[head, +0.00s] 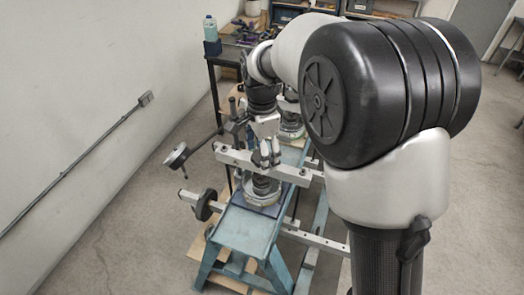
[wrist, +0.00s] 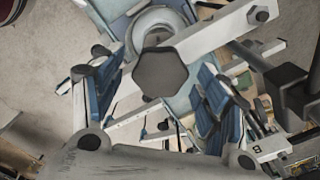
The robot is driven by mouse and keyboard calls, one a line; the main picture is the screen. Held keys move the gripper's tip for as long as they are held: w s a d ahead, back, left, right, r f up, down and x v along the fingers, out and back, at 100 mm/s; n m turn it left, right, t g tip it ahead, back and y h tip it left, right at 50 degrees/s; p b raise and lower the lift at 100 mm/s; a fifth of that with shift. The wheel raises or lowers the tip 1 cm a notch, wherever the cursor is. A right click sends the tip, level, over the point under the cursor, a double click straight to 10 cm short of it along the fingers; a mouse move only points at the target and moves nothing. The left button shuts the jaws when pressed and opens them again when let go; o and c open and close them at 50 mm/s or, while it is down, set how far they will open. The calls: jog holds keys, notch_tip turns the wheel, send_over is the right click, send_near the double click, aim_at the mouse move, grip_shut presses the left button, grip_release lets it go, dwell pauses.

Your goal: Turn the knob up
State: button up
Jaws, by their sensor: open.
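A dark, roughly hexagonal knob (wrist: 160,72) shows in the middle of the wrist view, in front of a pale metal bar (wrist: 215,35). My gripper (wrist: 158,85) is open, with one blue-padded finger on each side of the knob. I see gaps between the knob and both fingers; how deep it sits between them I cannot tell. In the head view my gripper (head: 268,161) points down at the pale bar (head: 232,156), and the knob cannot be made out there.
The bar belongs to a fixture on a blue-green bench (head: 240,232). A dark shelf with a bottle (head: 210,28) stands behind. The floor at left is clear.

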jog(key=shift+c, duration=0.3)
jog(key=c, duration=1)
